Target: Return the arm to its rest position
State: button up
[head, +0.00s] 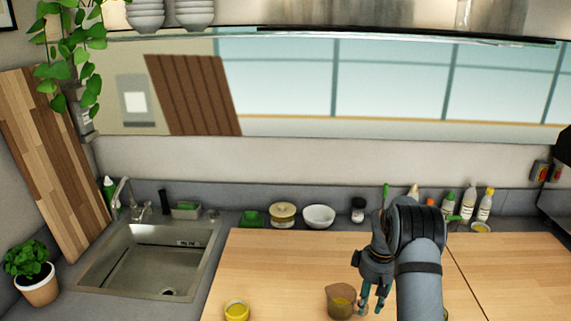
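My gripper (372,305) hangs fingers-down over the wooden worktop (270,265), right of the picture's middle. Its two teal fingers stand a little apart, and I see nothing held between them. A brown cup-like container (340,301) with something yellow inside stands just left of the fingers. The fingers overlap or nearly overlap its right edge in the view; whether they touch it I cannot tell. My forearm comes in from the bottom and hides part of the worktop.
A yellow jar (237,311) stands at the front left. A sink (150,262), potted herb (32,272) and leaning board (50,160) are at left. A white bowl (319,216) and several bottles (470,205) line the back. A dark appliance (556,200) is at the right edge.

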jog(key=shift+r, duration=0.6)
